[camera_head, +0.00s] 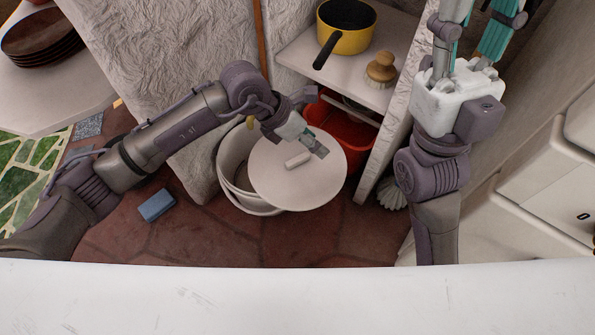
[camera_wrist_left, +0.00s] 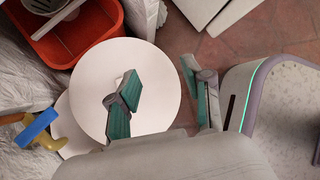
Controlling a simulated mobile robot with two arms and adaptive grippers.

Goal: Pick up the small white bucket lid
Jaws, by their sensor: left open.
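The white bucket lid (camera_head: 285,187) is a round disc with a small bar handle (camera_head: 297,160) on top. It overlaps the right side of the white bucket (camera_head: 233,163); I cannot tell just how it rests. My left gripper (camera_head: 314,146) is over the lid, close to the handle, with nothing held. In the left wrist view, its fingers (camera_wrist_left: 165,100) are wide apart, one in front of the lid (camera_wrist_left: 158,62) and partly hiding the handle, the other past the lid's right edge. My right gripper (camera_head: 478,28) is at the upper right, fingers apart and empty, away from the lid.
A red bin (camera_head: 345,130) stands just behind the lid. A shelf (camera_head: 300,52) holds a yellow pot (camera_head: 345,38) and a wooden brush (camera_head: 382,68). A blue sponge (camera_head: 157,205) lies on the tiled floor. A white counter edge (camera_head: 290,300) crosses the front.

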